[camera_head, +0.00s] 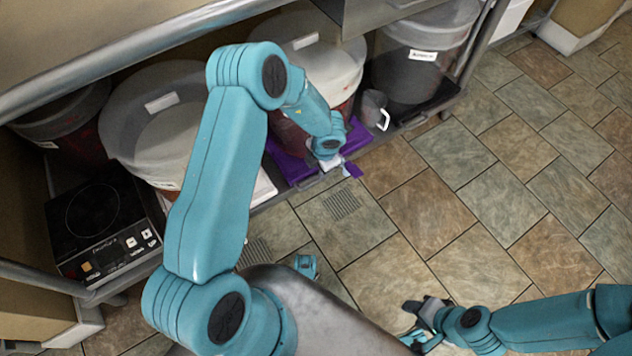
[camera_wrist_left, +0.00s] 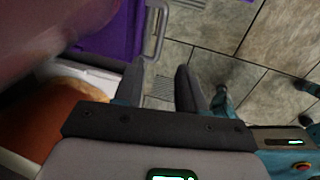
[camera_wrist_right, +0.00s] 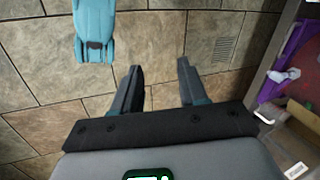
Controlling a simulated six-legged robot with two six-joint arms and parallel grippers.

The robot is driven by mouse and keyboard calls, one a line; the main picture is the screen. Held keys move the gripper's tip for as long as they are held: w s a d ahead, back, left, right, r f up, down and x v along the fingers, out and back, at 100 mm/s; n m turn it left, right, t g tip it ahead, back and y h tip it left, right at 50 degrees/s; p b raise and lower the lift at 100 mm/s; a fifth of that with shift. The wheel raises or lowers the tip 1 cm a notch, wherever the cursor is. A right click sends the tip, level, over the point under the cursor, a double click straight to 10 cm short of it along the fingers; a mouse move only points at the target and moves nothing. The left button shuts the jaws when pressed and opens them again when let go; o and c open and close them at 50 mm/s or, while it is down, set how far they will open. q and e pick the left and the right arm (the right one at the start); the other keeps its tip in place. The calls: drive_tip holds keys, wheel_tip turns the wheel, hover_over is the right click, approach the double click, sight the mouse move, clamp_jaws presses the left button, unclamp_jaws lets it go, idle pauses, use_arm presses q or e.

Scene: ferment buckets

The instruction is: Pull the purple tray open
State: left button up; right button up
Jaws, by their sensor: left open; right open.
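The purple tray (camera_head: 288,166) is on the low shelf under a red bucket with a whitish lid (camera_head: 318,62). It fills the upper left of the left wrist view (camera_wrist_left: 112,38), with a metal handle (camera_wrist_left: 156,28) on its front. The tray also shows at the right of the right wrist view (camera_wrist_right: 297,55). My left gripper (camera_wrist_left: 160,80) is open and empty, its fingertips near the handle but apart from it; in the head view my wrist mostly hides it. My right gripper (camera_wrist_right: 160,67) is open and empty over the floor, far from the tray, low in the head view (camera_head: 424,318).
A white tray (camera_head: 264,188) under another bucket (camera_head: 165,120) stands left of the purple one. A clear jug (camera_head: 373,107) and a grey bucket (camera_head: 417,60) are to its right. A black hot plate (camera_head: 98,215) is at far left. The tiled floor (camera_head: 480,190) in front is clear.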

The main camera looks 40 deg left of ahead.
use_arm(q)
drive_tip(key=f+b, duration=0.1)
drive_tip(key=f, duration=0.3)
drive_tip(key=a+f+b, duration=0.1)
drive_tip(key=f+b, duration=0.1)
drive_tip(key=f, duration=0.2)
drive_tip(key=w+a+f+b, duration=0.1)
drive_tip(key=f+b, duration=0.1)
drive_tip(key=f, duration=0.2)
use_arm(e)
drive_tip(key=shift+t, duration=0.3)
drive_tip(key=f, duration=0.1)
drive_tip(key=w+f, duration=0.1)
drive_tip(key=f, duration=0.1)
drive_tip(key=d+f, duration=0.1)
drive_tip(key=f, duration=0.1)
drive_tip(key=shift+w+f, duration=0.25)
use_arm(q)
clamp_jaws()
